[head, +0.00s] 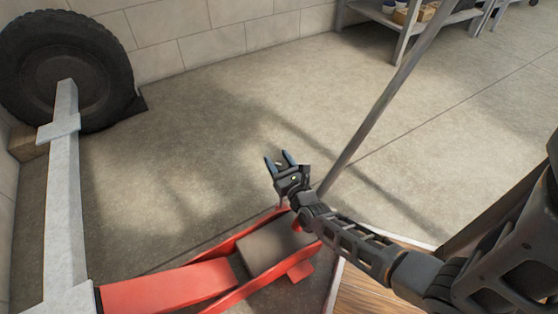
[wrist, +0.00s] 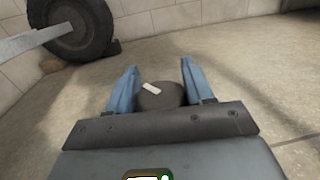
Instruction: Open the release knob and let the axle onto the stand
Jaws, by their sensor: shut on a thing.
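My gripper (head: 278,158) is above the rear end of the red floor jack (head: 165,287), beside the foot of its long grey handle (head: 385,100). In the wrist view, the blue fingers stand on either side of a dark round knob (wrist: 168,99) with a pale strip on top, and they are shut on it. The knob cannot be made out in the head view. The grey axle beam (head: 64,210) runs from the bottom left to the wheel (head: 100,50). I cannot make out a stand under the axle.
A dark wedge (head: 130,110) sits on the floor by the wheel. A block wall (head: 205,35) runs behind. A metal shelf (head: 405,28) stands at the back right. Wooden boards (head: 375,290) lie at the lower right. The middle floor is clear.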

